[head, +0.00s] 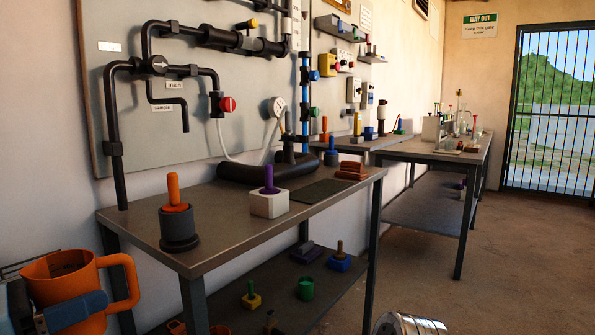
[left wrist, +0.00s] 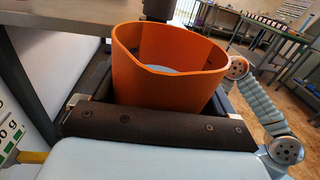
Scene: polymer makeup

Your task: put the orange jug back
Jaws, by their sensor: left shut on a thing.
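The orange jug (head: 68,283) is at the lower left of the head view, with its handle to the right. It is upright or nearly so, beside the near end of the bench, with its lower part cut off by the frame. My left gripper (head: 76,311) is shut on the jug, a blue finger lying across its side. In the left wrist view the jug (left wrist: 172,68) sits between the dark jaws of the gripper (left wrist: 165,105), with a pale patch visible inside it.
The near bench (head: 235,233) carries a grey base with an orange peg (head: 178,228), a white block with a purple peg (head: 268,200) and brown slabs (head: 352,171). Small pegged blocks stand on its lower shelf (head: 285,275). Pipes cover the wall board (head: 140,35).

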